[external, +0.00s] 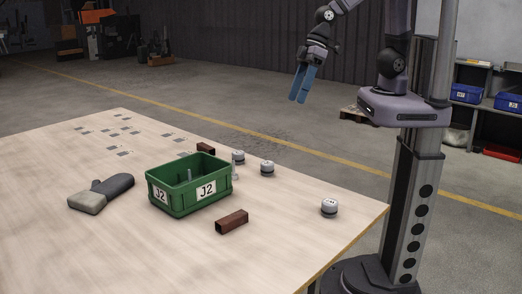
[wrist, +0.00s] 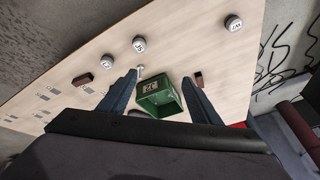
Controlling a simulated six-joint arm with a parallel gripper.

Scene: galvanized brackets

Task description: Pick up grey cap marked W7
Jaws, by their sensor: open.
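Three grey caps lie on the pale wooden table: one near the right corner (external: 329,207), one in the middle (external: 267,168), and one behind it by the green bin (external: 238,156). In the wrist view they appear as a cap at upper right (wrist: 233,23), one at upper centre (wrist: 139,44), and one further left (wrist: 107,62). All have dark marks on top; the upper-right one seems to read W7, but the letters are small. My gripper (external: 298,98) is open and empty, high above and beyond the table. Its blue fingers also show in the wrist view (wrist: 160,77).
A green bin marked J2 (external: 185,203) stands mid-table with something upright inside. Reddish-brown blocks lie in front (external: 232,221) and behind it (external: 206,148). A small metal fitting (external: 235,173) stands beside it. A grey mitt-like object (external: 87,201) lies left. The front table is clear.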

